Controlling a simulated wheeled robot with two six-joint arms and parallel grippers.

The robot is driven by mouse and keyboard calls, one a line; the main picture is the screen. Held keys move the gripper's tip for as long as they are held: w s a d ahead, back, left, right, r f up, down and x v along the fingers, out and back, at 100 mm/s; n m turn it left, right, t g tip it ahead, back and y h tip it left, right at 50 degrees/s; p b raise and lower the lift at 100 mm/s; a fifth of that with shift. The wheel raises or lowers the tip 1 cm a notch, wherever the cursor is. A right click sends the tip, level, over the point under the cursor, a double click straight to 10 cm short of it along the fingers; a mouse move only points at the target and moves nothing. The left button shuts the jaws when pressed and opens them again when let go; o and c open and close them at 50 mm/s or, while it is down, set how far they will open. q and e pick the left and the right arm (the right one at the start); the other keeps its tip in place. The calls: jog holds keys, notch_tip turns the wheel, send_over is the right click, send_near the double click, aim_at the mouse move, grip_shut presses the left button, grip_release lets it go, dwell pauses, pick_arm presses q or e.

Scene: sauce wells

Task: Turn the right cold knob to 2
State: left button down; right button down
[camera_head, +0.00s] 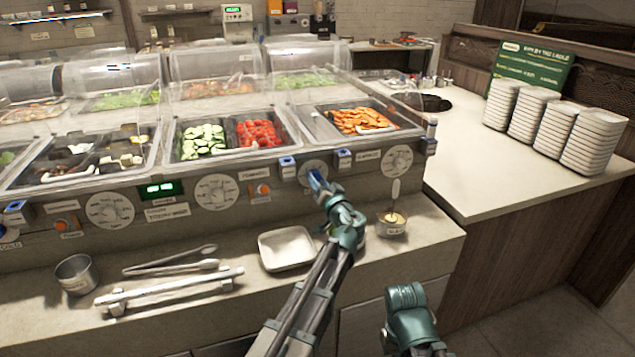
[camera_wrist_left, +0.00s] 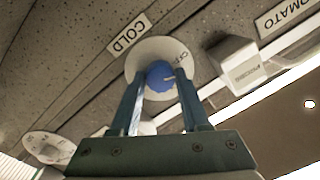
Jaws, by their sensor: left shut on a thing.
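The blue cold knob (camera_wrist_left: 157,74) sits on a round white dial under a COLD label (camera_wrist_left: 129,33). In the wrist view, the two fingers of my left gripper (camera_wrist_left: 160,84) are closed on the knob from both sides. The dial partly shows lettering that looks like OFF near the right finger; other marks are hidden or too small. A short pale mark shows on the knob, but I cannot tell its setting. In the head view, the dial (camera_head: 306,168) shows behind my left gripper (camera_head: 316,177) on the counter front. My right gripper's fingers are not seen.
More white dials (camera_head: 397,161) and a green display (camera_head: 161,189) line the panel. A square white plate (camera_head: 287,248), tongs (camera_head: 170,260), a metal cup (camera_head: 76,274) and a small sauce cup (camera_head: 391,223) stand on the ledge. Plate stacks (camera_head: 594,141) stand at right.

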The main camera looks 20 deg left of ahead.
pick_arm(q)
jog(key=shift+s+m+t+h+b, duration=0.1)
jog(key=shift+m+t+h+b, duration=0.25)
jog(key=shift+m, duration=6.75)
jog(key=shift+c, duration=1.9)
grip_release()
jog(key=v, duration=1.3)
jog(key=shift+s+d+f+b, duration=0.1)
jog(key=shift+s+d+b, duration=0.05)
jog(key=shift+s+b, duration=0.2)
